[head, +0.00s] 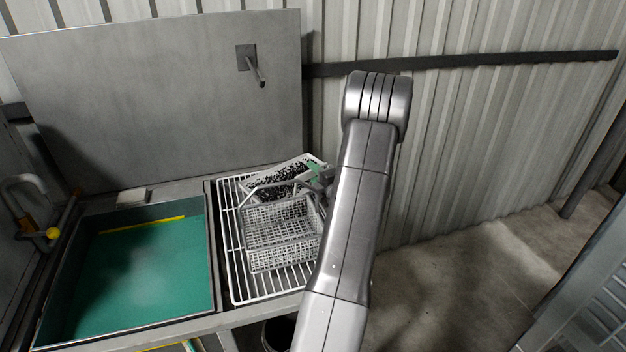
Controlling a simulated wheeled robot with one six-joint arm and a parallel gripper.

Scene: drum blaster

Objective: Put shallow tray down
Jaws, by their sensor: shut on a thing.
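The shallow tray (256,188) is a small light tray with dark and white speckled contents, tilted, at the back of the white wire rack. My gripper (318,181) is at the tray's right end, beside a green patch, and is shut on it. My arm hides part of the gripper, and the basket covers the tray's near side. I cannot tell whether the tray touches the rack.
A wire mesh basket (283,236) with a raised handle stands on the wire rack (236,283), in front of the tray. Left is an open basin with a green floor (150,265). A raised grey lid (160,95) stands behind. Bare floor lies right.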

